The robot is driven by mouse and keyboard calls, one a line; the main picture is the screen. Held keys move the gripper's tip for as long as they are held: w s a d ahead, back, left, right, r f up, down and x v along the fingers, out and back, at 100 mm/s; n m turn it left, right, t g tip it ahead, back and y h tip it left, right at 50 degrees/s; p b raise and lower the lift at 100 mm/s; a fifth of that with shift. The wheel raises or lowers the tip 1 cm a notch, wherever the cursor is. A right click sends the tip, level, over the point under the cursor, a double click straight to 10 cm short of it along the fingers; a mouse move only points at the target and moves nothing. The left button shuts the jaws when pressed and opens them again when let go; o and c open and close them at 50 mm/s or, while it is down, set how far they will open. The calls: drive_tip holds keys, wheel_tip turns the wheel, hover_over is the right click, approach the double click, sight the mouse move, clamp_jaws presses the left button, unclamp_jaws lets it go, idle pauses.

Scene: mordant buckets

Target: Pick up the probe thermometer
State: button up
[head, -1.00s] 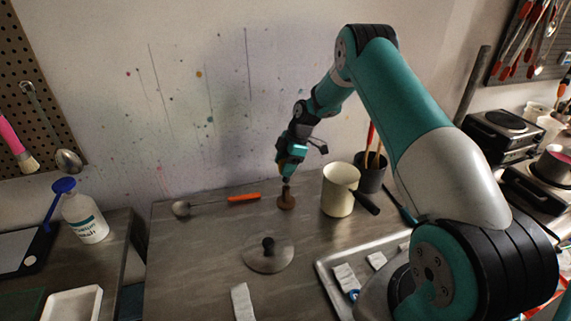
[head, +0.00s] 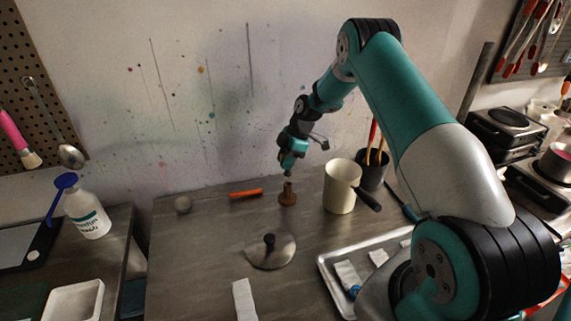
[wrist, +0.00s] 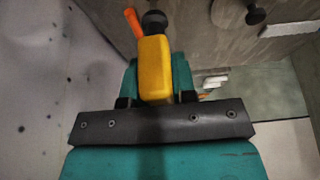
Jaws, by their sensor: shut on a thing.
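My gripper (head: 289,172) is above the back of the grey worktop. In the wrist view my gripper (wrist: 155,92) is shut on a yellow body (wrist: 154,66), which I take to be the probe thermometer. Its lower end and any probe are hidden or too small to make out. A small brown stand (head: 288,199) is upright on the worktop directly below my gripper. In the wrist view a dark round shape (wrist: 154,20) shows just beyond the yellow body; it appears to be this stand. I cannot tell whether the thermometer still touches it.
A cream pot (head: 339,190) with a dark handle and a dark utensil holder (head: 373,172) stand close on the right. An orange-handled ladle (head: 246,193) lies left of the stand. A round lid (head: 270,252) is in front. A metal tray (head: 328,272) lies front right.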

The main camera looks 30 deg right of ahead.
wheel_tip(320, 180, up, 19)
drive_tip(key=b, duration=0.4)
drive_tip(key=shift+r, duration=0.1)
drive_tip(key=shift+a, duration=0.1)
idle(0.3)
